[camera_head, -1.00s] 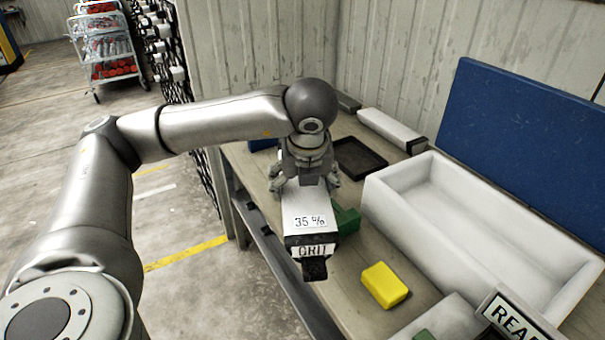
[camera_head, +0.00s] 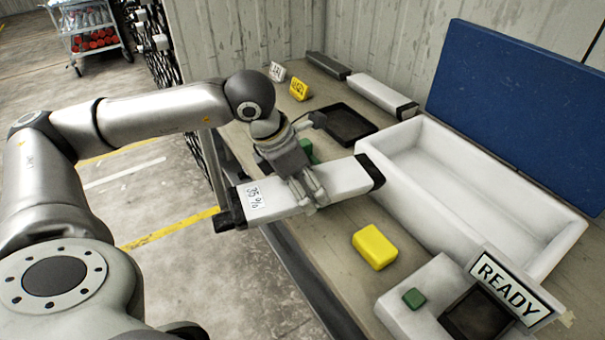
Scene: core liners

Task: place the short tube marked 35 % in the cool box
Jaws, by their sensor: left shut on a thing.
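The short tube marked 35 % (camera_head: 344,178) is white with black end caps. My left gripper (camera_head: 308,190) is shut around its middle and holds it crosswise above the bench's left edge. Its marked end points left, out past the edge, and its other end is close to the near left corner of the white open box. That box, the cool box (camera_head: 455,192), looks empty inside, and a large blue panel (camera_head: 515,105) stands behind it. My right gripper is not in view.
A yellow block (camera_head: 374,247) lies in front of the box. A READY sign (camera_head: 510,288) stands on a white unit with a green button (camera_head: 413,298) at front right. A black tray (camera_head: 345,124) and another white tube (camera_head: 383,96) lie behind. A green object (camera_head: 307,150) is partly hidden.

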